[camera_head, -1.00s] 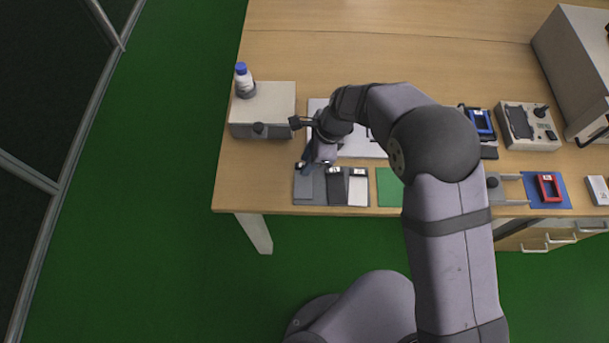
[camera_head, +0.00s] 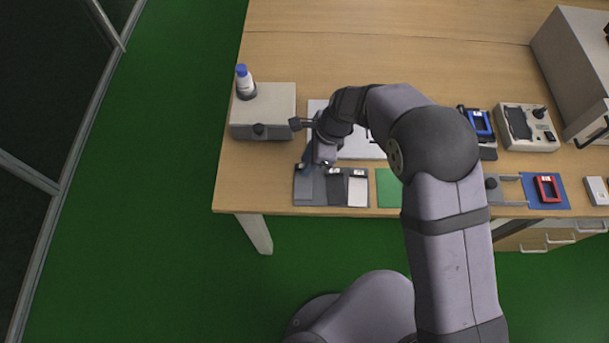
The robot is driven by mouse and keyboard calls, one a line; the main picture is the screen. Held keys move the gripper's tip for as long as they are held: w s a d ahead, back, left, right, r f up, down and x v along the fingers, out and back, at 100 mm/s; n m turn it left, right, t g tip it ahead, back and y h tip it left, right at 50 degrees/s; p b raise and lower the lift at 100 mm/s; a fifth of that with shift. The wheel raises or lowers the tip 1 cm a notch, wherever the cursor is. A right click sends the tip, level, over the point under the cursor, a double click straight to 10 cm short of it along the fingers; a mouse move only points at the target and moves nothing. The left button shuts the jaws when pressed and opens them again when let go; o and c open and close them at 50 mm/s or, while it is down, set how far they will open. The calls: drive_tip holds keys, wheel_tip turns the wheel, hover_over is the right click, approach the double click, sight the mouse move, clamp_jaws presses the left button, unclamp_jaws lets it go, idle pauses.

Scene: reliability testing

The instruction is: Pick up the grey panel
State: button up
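Several flat panels lie side by side on a dark grey tray (camera_head: 303,200) near the table's front left edge. A grey panel (camera_head: 319,193) is at the left of the row, partly covered by my gripper. A darker panel (camera_head: 336,191) and a white panel (camera_head: 357,191) lie to its right, each with a small label at its top end. My gripper (camera_head: 316,173) points down over the upper end of the grey panel. The fingers are small and dark, and I cannot tell their gap or whether they touch the panel.
A green mat (camera_head: 389,188) lies right of the tray. A light box (camera_head: 270,101) with a blue-capped bottle (camera_head: 244,82) stands at the back left. A white board (camera_head: 360,148) lies under my arm. Blue (camera_head: 481,123) and red (camera_head: 548,187) devices sit farther right.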

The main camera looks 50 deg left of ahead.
drive_tip(key=shift+c, duration=0.3)
clamp_jaws()
drive_tip(key=shift+r+p, duration=2.3)
drive_tip(key=shift+r, duration=0.2)
